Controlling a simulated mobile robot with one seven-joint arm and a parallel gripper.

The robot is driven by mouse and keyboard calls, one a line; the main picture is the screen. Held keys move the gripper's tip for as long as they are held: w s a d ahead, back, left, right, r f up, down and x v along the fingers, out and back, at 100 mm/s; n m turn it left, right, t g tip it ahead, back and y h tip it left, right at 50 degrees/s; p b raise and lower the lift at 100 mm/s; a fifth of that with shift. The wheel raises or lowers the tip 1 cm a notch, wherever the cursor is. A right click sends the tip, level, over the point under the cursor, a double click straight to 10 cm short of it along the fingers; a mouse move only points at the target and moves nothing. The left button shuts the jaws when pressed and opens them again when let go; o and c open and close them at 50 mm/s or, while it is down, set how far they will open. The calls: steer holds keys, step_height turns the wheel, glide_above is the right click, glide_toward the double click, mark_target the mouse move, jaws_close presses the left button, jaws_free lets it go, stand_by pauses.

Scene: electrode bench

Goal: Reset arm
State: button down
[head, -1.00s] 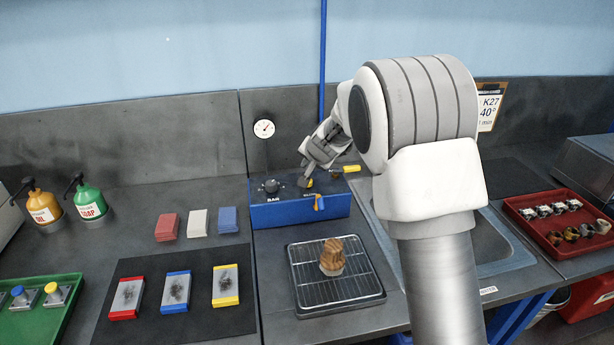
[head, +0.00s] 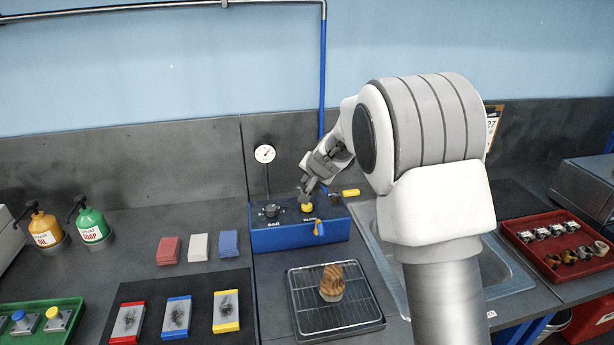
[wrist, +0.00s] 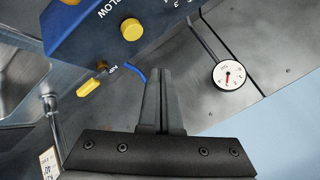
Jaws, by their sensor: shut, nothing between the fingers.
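My gripper (head: 303,194) is in the head view, just above the blue box (head: 290,238) on the bench, near its yellow button (head: 307,207). In the wrist view, its fingers (wrist: 160,85) are together and empty. The yellow button (wrist: 131,29) shows beyond them on the box (wrist: 95,35), apart from the fingertips in the picture.
A round gauge (head: 265,153) stands behind the box. In front are a wire-rack tray (head: 300,318) with a brown, striped piece (head: 332,282) on it. A sink (head: 510,275) and a red tray (head: 525,250) lie right. Pump bottles (head: 91,223) stand left.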

steer(key=s+d+r+n+g, duration=0.1)
steer(key=s+d+r+n, duration=0.15)
steer(key=s+r, duration=0.5)
steer(key=s+d+r+n, duration=0.1)
steer(key=s+d+r, duration=0.3)
steer(key=s, duration=0.7)
steer(key=s+d+n+g+h, duration=0.1)
steer(key=s+d, duration=0.2)
steer(key=s, duration=0.9)
steer(key=s+d+f+n+g+h, duration=0.1)
steer(key=s+d, duration=0.3)
steer(key=s, duration=0.8)
steer(key=shift+s+d+f+h, duration=0.2)
steer(key=shift+s+h, duration=0.15)
steer(key=shift+h, duration=0.05)
